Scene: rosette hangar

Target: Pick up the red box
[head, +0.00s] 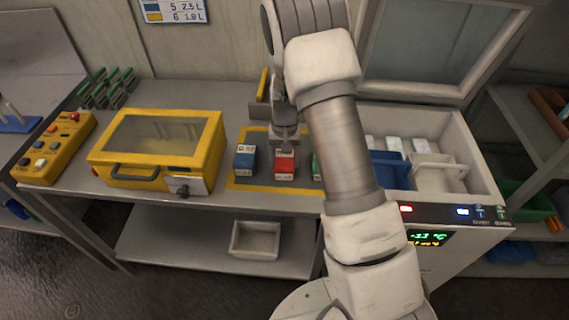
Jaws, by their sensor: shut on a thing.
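The red box (285,169) stands upright on the bench inside a yellow-outlined area, with a white label band on its front. My gripper (286,148) reaches down from above and is shut on the top of the red box. The fingertips are small and partly dark in this view. I cannot tell whether the box is clear of the bench.
A blue box (245,160) stands close to the left, and a green box (316,168) to the right, partly hidden by my arm. A yellow case with a clear lid (155,150) is further left. An open white chest (455,130) with bins is at right.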

